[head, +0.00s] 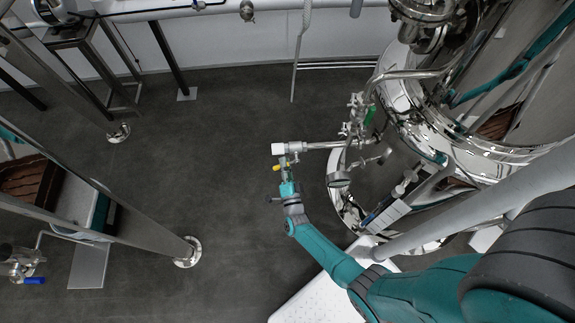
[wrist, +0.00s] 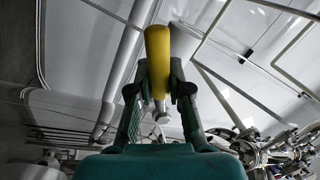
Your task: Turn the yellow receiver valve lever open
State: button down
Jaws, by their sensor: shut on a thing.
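The yellow receiver valve lever (wrist: 157,55) stands upright in the middle of the wrist view, between the two fingers of my gripper (wrist: 159,88). The fingers are closed on it from both sides, and its rounded end rises past the fingertips. In the head view only small parts of the yellow lever (head: 280,167) show at my gripper (head: 286,175), just below a white-ended horizontal pipe (head: 318,146). My gripper and arm hide the rest, so the lever's exact angle cannot be told.
A polished steel tank (head: 490,150) with pipes and small valves stands to the right. A steel post (head: 165,228) is at lower left, near a blue-handled valve (head: 34,281). The dark floor (head: 200,130) left of my gripper is clear.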

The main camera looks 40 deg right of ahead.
jog(key=m, duration=0.1)
jog(key=r+m+h, duration=0.1)
jog(key=m, duration=0.1)
jog(key=shift+w+a+r, duration=0.1)
jog(key=shift+w+a, duration=0.1)
jog(key=shift+r+m+g+h, duration=0.2)
jog(key=shift+r+m, duration=0.15)
jog(key=shift+m, duration=0.7)
jog(key=shift+r+m+g+h, duration=0.2)
jog(key=shift+r+m, duration=0.1)
jog(key=shift+m, duration=0.75)
jog(key=c, duration=1.1)
grip_release()
jog(key=v, duration=1.2)
jog(key=shift+a, duration=0.1)
